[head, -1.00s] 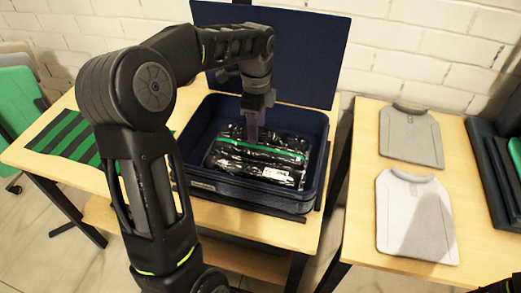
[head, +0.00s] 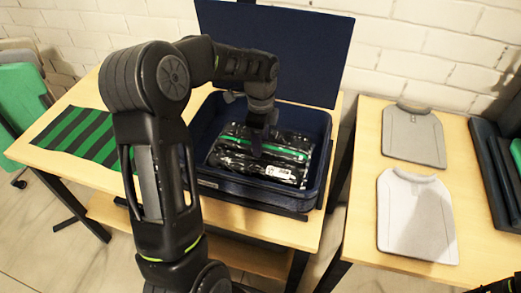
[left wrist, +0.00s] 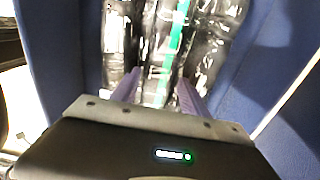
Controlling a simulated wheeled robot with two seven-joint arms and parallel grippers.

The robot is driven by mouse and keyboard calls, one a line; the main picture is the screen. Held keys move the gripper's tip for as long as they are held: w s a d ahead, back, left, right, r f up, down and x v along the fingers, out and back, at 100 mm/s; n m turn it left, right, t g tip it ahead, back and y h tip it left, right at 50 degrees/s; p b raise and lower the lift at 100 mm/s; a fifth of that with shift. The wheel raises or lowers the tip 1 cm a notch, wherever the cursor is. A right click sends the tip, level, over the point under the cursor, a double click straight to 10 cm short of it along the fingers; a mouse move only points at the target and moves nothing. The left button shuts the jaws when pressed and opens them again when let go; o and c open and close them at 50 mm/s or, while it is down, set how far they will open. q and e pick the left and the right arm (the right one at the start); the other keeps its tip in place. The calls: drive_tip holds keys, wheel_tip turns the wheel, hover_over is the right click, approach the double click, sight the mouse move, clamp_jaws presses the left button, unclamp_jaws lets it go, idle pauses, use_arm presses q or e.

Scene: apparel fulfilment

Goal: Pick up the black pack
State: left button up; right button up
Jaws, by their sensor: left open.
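Glossy black wrapped packing (head: 285,172) with a green stripe lies in a dark blue open bin (head: 322,150) on the left table. I cannot tell whether it is one pack or a few side by side. My left gripper (head: 257,145) points down into the bin over the middle of the black pack. In the left wrist view its two purple fingers (left wrist: 160,92) are apart, over the shiny black wrap (left wrist: 205,50) and green strip, with nothing clearly held between them. Whether the fingertips touch the wrap is unclear.
The bin's blue lid (head: 275,50) stands upright behind it. A green-and-black striped cloth (head: 75,135) lies left on the wooden table. Two grey folded shirts (head: 413,135) lie on the right table (head: 365,215). Dark folded items sit at the far right.

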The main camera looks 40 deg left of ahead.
use_arm(q)
drive_tip(key=shift+f, duration=0.65)
drive_tip(key=shift+c, duration=0.3)
clamp_jaws()
